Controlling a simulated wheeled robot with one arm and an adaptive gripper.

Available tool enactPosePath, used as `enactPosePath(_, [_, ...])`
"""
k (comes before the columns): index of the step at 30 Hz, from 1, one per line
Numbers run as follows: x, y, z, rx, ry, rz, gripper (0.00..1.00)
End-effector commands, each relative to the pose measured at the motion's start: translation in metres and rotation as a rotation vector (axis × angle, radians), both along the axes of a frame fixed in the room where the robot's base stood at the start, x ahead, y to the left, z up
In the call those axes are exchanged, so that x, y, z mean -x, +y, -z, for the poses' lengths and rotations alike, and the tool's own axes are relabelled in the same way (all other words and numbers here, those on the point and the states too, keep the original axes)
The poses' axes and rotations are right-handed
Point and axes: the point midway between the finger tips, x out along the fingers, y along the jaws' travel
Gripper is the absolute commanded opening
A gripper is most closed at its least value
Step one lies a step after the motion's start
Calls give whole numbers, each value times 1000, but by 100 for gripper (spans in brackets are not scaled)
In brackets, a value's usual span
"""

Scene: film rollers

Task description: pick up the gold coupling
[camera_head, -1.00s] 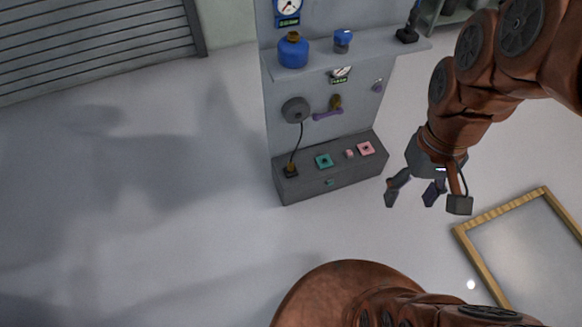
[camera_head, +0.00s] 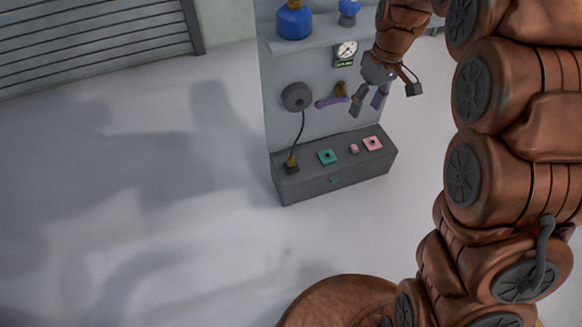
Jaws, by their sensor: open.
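A small gold piece (camera_head: 291,160) sits at the lower end of a black hose, upright in a dark block on top of the grey box. A second gold piece (camera_head: 340,89) is on the panel, at the right end of a purple handle (camera_head: 330,101). Both are small, and I cannot tell for certain which is the coupling. My gripper (camera_head: 368,100) is open and empty, its fingers pointing down. In the picture it is just right of the purple handle and well up and right of the hose end. Its distance from the panel is unclear.
The grey box (camera_head: 340,186) carries a teal square (camera_head: 327,157), a small pink piece (camera_head: 354,149) and a pink square (camera_head: 373,143). A round grey reel (camera_head: 297,97) and a gauge (camera_head: 346,51) are on the panel. A blue container (camera_head: 294,21) stands on the shelf. The floor at left is clear.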

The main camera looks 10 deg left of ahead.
Motion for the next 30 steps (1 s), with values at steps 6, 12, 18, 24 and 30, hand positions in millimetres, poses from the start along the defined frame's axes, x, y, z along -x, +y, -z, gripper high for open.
enactPosePath(6, [-54,20,69,-34,-25,-128,62])
enactPosePath(12, [-98,40,126,-68,-56,-250,62])
enactPosePath(18, [-136,61,188,-103,-87,-373,62])
enactPosePath(24, [-168,84,254,-142,-118,-496,62])
enactPosePath(30, [-195,107,320,-184,-160,-619,62])
